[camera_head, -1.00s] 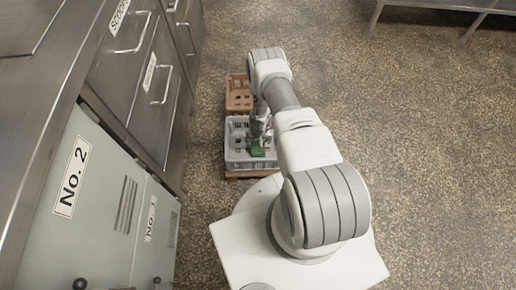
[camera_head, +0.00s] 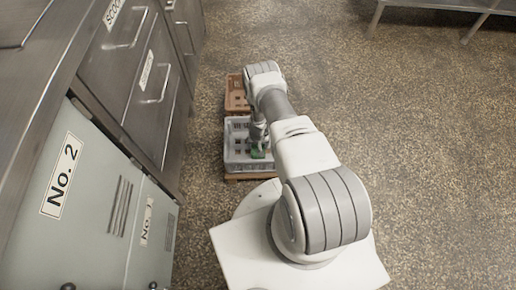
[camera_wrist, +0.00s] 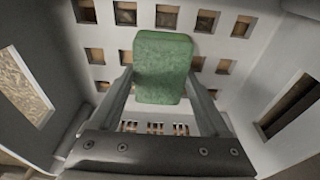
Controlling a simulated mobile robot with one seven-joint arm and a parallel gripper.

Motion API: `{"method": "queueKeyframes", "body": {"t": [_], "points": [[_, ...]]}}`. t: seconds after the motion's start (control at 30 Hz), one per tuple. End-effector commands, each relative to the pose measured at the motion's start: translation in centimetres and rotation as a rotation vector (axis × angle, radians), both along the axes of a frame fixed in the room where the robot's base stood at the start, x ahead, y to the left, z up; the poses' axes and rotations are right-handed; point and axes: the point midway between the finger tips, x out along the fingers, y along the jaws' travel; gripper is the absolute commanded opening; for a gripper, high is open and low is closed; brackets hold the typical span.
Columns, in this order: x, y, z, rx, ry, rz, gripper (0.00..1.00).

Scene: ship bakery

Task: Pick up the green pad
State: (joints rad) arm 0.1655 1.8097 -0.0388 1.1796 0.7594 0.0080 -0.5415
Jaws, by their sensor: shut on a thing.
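The green pad (camera_wrist: 163,66) is a small rounded block in the wrist view. My gripper (camera_wrist: 161,82) is shut on it, with one finger along each side. The pad is over the slotted floor of a grey crate (camera_wrist: 262,50); I cannot tell how far it is above the floor. My arm hides part of the crate's right side.
A brown crate (camera_head: 236,98) stands just behind the grey one. Steel drawers and cabinets (camera_head: 92,215) line the left side close to the crates. Speckled floor (camera_head: 420,140) is open on the right. A steel table (camera_head: 440,7) stands at the far right.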

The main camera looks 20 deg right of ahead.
Motion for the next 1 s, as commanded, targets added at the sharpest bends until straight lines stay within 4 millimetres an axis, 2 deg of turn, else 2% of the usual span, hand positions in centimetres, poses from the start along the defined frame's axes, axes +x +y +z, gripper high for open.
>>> {"method": "queueKeyframes", "body": {"t": [0.07, 0.27, 0.37, 0.7, 0.83, 1.0], "points": [[0.0, 0.0, 0.0, 0.000, 0.000, 0.000, 0.29], [0.0, 0.0, 0.1, 0.000, 0.000, 0.000, 0.28], [0.1, 0.0, 0.9, 0.000, -0.001, -0.001, 0.28], [0.1, 0.0, 7.5, 0.000, -0.001, -0.002, 0.28], [0.1, 0.0, 9.2, 0.000, -0.001, 0.000, 0.28], [0.0, 0.0, 10.1, 0.000, 0.000, -0.001, 0.28]]}}
